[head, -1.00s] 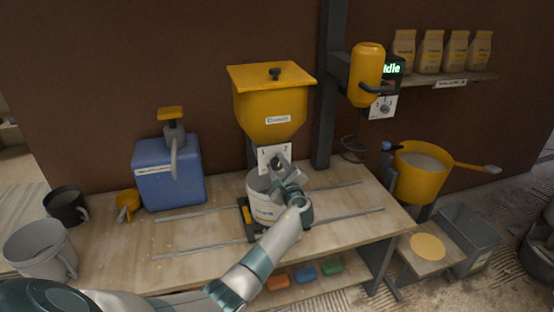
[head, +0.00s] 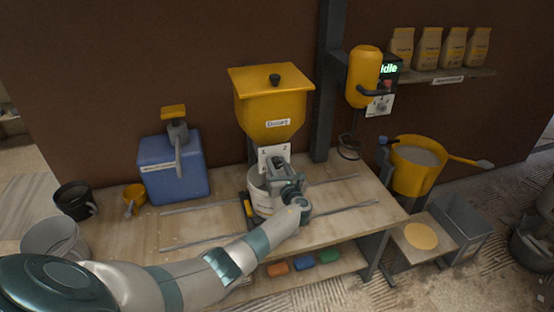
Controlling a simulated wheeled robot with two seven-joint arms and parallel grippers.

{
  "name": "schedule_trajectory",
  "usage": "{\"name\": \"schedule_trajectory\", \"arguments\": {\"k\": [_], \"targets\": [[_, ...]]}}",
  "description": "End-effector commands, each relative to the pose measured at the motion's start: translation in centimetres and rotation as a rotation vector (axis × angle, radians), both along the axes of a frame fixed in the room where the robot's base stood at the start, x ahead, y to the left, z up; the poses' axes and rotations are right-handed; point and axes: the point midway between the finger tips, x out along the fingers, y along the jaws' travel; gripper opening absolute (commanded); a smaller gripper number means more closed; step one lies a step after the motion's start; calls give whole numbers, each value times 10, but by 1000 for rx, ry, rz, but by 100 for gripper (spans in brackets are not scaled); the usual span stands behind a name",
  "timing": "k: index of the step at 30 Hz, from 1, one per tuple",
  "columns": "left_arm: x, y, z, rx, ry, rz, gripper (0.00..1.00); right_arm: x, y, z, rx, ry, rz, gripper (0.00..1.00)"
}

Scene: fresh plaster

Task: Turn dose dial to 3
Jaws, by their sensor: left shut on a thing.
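The yellow dispenser hopper (head: 271,112) stands at the back of the bench. A white dial plate (head: 270,153) with dark marks sits below it; the dose dial itself is hidden behind my gripper. My left gripper (head: 281,168) is in front of the plate at the dial's place, shut on what seems to be the dial. Which number the dial points to cannot be told. My right gripper does not show.
A blue canister (head: 172,168) with a pump stands left on the bench (head: 185,229), near a small yellow cup (head: 133,199) and dark mug (head: 74,200). The yellow mixer (head: 362,78) and a yellow tub (head: 412,180) are at right.

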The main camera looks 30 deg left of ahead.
Motion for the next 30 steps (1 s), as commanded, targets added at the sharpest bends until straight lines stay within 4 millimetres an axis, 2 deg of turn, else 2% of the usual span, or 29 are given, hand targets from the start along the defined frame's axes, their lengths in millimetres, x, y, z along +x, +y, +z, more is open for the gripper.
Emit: {"name": "schedule_trajectory", "arguments": {"k": [1,12,30], "targets": [[0,0,3,30,36,-1,10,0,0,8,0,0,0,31],[0,0,2,258,305,1,10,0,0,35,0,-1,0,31],[-1,0,0,609,716,1,10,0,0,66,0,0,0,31]]}}
